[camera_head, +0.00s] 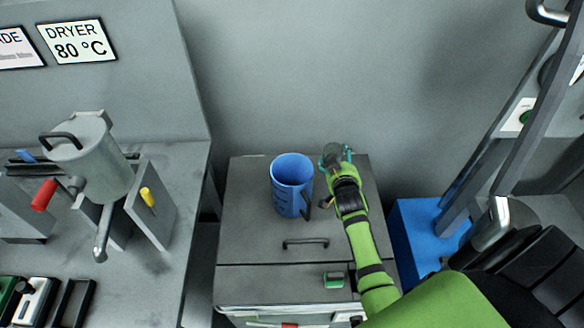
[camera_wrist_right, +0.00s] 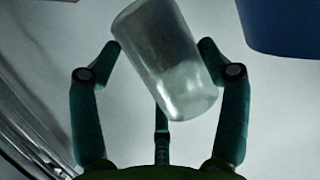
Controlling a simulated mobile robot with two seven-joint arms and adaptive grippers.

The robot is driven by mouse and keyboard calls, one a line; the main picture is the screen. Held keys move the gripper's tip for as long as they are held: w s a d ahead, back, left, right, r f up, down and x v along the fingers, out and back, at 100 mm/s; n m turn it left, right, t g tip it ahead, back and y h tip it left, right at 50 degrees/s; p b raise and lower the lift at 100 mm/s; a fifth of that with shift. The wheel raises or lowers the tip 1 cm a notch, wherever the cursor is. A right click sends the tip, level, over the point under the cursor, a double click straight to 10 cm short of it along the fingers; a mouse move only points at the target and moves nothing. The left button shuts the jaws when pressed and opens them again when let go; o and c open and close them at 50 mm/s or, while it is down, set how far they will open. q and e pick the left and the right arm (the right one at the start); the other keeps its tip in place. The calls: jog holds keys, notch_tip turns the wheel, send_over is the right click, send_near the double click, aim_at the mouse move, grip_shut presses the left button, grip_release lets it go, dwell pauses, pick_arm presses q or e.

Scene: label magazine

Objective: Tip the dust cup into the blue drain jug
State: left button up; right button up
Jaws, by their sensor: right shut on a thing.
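The blue drain jug (camera_head: 291,184) stands upright on the grey cabinet top in the head view, its handle towards the right. In the right wrist view a part of it shows as a dark blue shape (camera_wrist_right: 285,25) at the top right. My right gripper (camera_head: 336,158) is just right of the jug. It is shut on the dust cup (camera_wrist_right: 168,62), a translucent cup that sits tilted between the fingers in the wrist view. In the head view the cup is small and mostly hidden by the gripper. I cannot tell what is inside it. My left gripper is not in view.
The cabinet (camera_head: 250,245) has a handle and a small green-topped item (camera_head: 333,280) near its front. A grey dryer hopper (camera_head: 92,160) stands on the left bench. A blue box (camera_head: 420,235) and a slanted grey frame are at the right.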

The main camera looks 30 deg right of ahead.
aim_at(328, 153)
jog(key=shift+a+r+n+h, duration=0.15)
jog(key=shift+a+r, duration=0.05)
jog(key=shift+r, duration=0.35)
jog(key=shift+a+r+n+h, duration=0.15)
jog(key=shift+r, duration=0.35)
jog(key=shift+a+r, duration=0.2)
jog(key=shift+w+a+r+n+h+b, duration=0.1)
jog(key=shift+a+r+n+h+b, duration=0.15)
jog(key=shift+r+n+b, duration=0.15)
jog(key=shift+w+a+r+n+h+b, duration=0.1)
jog(key=shift+a+r+n+h+b, duration=0.05)
jog(key=shift+r+n+h+b, duration=0.2)
jog(key=shift+a+b, duration=0.15)
jog(key=shift+b, duration=0.2)
jog(key=shift+a+r+n+h+b, duration=0.4)
jog(key=shift+a+n+b, duration=0.15)
jog(key=shift+b, duration=0.45)
jog(key=shift+w+a+r+t, duration=0.15)
jog(key=shift+r+t, duration=0.15)
jog(key=shift+r, duration=0.15)
jog(key=shift+a+r+n+h, duration=0.3)
jog(key=shift+a+r+n, duration=0.05)
jog(key=shift+r+n, duration=0.3)
pick_arm(q)
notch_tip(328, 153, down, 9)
jog(key=b, duration=0.5)
pick_arm(e)
jog(key=shift+a+f+n+t+h, duration=0.3)
jog(key=shift+f+n+t+h, duration=0.3)
jog(key=shift+n, duration=0.55)
